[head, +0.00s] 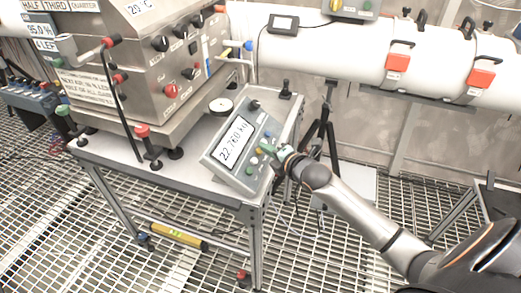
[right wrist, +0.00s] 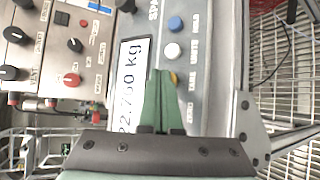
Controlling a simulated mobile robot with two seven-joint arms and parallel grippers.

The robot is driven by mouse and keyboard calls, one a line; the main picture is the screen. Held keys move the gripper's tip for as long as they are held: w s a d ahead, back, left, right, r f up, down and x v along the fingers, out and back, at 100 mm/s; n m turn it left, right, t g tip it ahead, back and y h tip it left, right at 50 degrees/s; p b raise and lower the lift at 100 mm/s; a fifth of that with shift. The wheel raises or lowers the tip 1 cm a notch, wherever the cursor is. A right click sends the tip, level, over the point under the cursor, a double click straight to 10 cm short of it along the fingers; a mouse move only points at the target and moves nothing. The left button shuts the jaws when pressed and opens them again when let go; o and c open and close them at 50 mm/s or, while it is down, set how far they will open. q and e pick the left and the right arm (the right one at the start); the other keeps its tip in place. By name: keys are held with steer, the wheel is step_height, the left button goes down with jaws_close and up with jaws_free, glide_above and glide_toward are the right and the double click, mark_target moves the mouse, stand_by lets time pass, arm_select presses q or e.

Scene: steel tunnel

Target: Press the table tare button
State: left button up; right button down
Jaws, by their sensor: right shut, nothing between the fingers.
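A grey control panel (head: 232,165) sits tilted on the metal table (head: 180,173); its display (head: 237,144) reads about 22.760 kg. In the right wrist view the panel has a blue button (right wrist: 176,24), a white button (right wrist: 172,51) and a yellow button (right wrist: 173,78), with small labels beside them, too blurred to read surely. My right gripper (head: 267,149) is shut and empty at the panel's right side. Its green fingers (right wrist: 163,78) partly cover the yellow button; I cannot tell whether they touch it. My left gripper is out of view.
A steel box with knobs (head: 165,60) stands on the table left of the panel, with a round gauge (head: 221,105) between. A black joystick (head: 286,89) is behind the panel. A white pipe (head: 350,50) with orange clamps runs behind. The floor is open grating.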

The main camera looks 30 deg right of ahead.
steer(key=shift+f, duration=0.1)
stand_by(0.4)
steer(key=shift+w+a+f, duration=0.15)
steer(key=shift+w+f, duration=0.05)
steer(key=shift+f, duration=0.05)
stand_by(0.3)
steer(key=shift+s+r+p, duration=0.25)
steer(key=shift+r+p, duration=0.1)
steer(key=shift+p, duration=0.2)
